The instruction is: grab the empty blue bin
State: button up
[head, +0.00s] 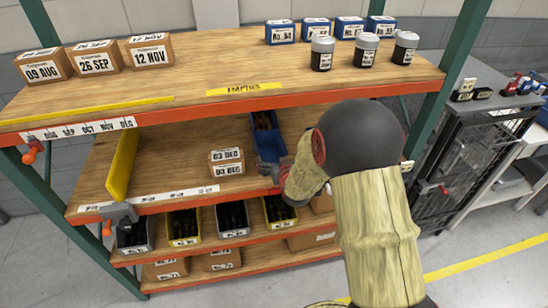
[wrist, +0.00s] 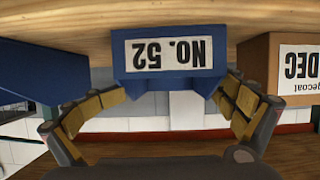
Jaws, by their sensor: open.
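A blue bin (head: 262,146) stands on the middle shelf, right of a cardboard box; brown and dark shapes show inside it. In the wrist view, which is upside down, a blue bin labelled NO. 52 (wrist: 168,82) is centred between my fingers. My gripper (wrist: 171,92) is open, one finger on each side of that bin's front; I cannot tell whether they touch it. In the head view my gripper (head: 273,171) is at the shelf's front edge, partly hidden by my wrist. A second blue bin (wrist: 45,75) is at the left of the wrist view.
A cardboard box marked 03 DEC (head: 226,163) sits close beside the bin. The upper shelf (head: 200,78) overhangs it, with a yellow EMPTIES label (head: 240,89), boxes, small blue bins and jars. Dark-filled bins (head: 183,226) stand below. A yellow divider (head: 122,163) is left.

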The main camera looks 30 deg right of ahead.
aim_at(274, 160)
jog(key=shift+g, duration=0.3)
jog(key=w+f, duration=0.2)
jog(key=w+f+b, duration=0.1)
jog(key=shift+w+d+f, duration=0.1)
jog(key=shift+w+d, duration=0.1)
jog(key=shift+d, duration=0.1)
jog(key=shift+w+r, duration=0.1)
jog(key=shift+r, duration=0.3)
jog(key=shift+c, duration=0.9)
jog(key=shift+d+r, duration=0.1)
jog(key=shift+r, duration=0.05)
jog(key=c, duration=1.1)
